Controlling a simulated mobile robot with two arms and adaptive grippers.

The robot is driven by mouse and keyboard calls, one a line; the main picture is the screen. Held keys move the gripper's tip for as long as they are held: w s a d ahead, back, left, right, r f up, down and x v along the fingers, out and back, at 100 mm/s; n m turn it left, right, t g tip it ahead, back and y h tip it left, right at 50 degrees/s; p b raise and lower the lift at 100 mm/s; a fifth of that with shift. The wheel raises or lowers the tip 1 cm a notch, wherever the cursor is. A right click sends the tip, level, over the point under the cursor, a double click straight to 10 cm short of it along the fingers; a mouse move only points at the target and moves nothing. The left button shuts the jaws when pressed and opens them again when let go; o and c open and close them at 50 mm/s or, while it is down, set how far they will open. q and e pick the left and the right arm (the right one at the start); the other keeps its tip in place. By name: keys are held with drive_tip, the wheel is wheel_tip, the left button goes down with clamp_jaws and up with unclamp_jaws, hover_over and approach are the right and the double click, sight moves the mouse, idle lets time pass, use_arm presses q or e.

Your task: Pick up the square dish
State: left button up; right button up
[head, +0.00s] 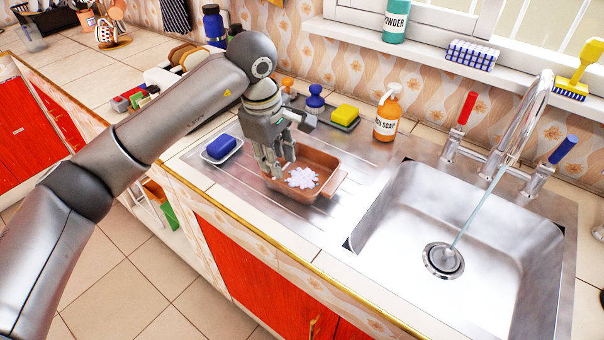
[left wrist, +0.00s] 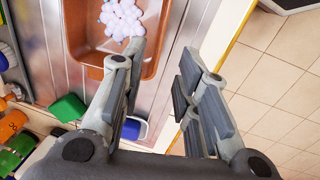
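The square dish (head: 322,160) is copper-brown and sits on the metal drainboard left of the sink, with white foam (head: 302,178) in it. In the left wrist view the dish (left wrist: 83,42) shows at the top left. My left gripper (head: 275,166) points down at the dish's left side. In the left wrist view its fingers (left wrist: 163,52) are apart, with nothing clamped between them. One finger overlaps the dish and the other is outside its edge, over the drainboard. I cannot tell whether either touches the dish. My right gripper is not in view.
A blue sponge on a white tray (head: 222,155) lies left of the dish. A soap bottle (head: 387,115), a yellow sponge (head: 346,113) and a blue-topped brush (head: 315,99) stand behind. The sink (head: 480,230) is at right, its tap running (head: 476,210).

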sight(284, 186)
use_arm(q)
drive_tip(key=f, duration=0.5)
drive_tip(key=shift+w+d+f+p, duration=0.15)
drive_tip(key=shift+w+p, duration=0.25)
drive_tip(key=f, duration=0.1)
drive_tip(key=f+p, duration=0.1)
drive_tip(key=f, duration=0.2)
drive_tip(key=shift+w+d+p, duration=0.15)
drive_tip(key=shift+d+p, duration=0.15)
drive_tip(key=shift+p, duration=0.05)
drive_tip(key=shift+w+f, duration=0.1)
drive_tip(key=shift+f, duration=0.4)
clamp_jaws()
